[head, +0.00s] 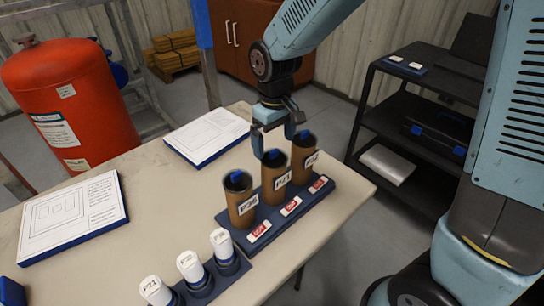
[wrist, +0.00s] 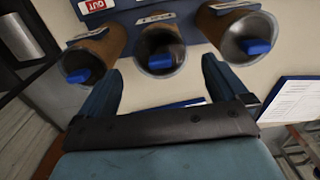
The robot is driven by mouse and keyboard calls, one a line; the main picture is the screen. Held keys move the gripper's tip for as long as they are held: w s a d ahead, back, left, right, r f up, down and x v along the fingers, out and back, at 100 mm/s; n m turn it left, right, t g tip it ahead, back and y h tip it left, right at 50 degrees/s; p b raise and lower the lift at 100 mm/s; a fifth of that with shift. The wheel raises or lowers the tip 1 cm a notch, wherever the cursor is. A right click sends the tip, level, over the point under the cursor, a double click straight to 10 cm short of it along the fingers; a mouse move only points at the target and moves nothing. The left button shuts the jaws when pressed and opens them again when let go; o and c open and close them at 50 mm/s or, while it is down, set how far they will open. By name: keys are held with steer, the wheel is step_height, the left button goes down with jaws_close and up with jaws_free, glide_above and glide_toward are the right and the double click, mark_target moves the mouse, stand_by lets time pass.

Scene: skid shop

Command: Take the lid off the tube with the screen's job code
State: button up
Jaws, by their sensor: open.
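Three brown tubes stand in a row in a dark blue rack (head: 300,213): a left tube (head: 240,207), a middle tube (head: 270,192) and a right tube (head: 303,168). Each has a white code label, too small to read surely. Each top is dark and round with a blue tab; I cannot tell whether this is a lid or an open mouth. My gripper (head: 274,145) is open and empty, close above the middle tube. In the wrist view the middle tube (wrist: 161,42) lies ahead, between the spread fingers. No screen is identifiable.
Several white-topped, labelled pieces (head: 190,266) stand in a blue holder at the table's front. A printed board (head: 72,217) lies left and another (head: 207,135) behind the tubes. A red tank (head: 70,100) stands back left, a black shelf unit (head: 410,110) right.

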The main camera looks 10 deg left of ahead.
mark_target(274, 150)
steer(key=shift+w+f, duration=0.1)
steer(key=shift+f, duration=1.65)
steer(key=shift+c, duration=0.4)
steer(key=c, duration=0.8)
steer(key=shift+r, duration=0.1)
steer(key=shift+c, duration=0.2)
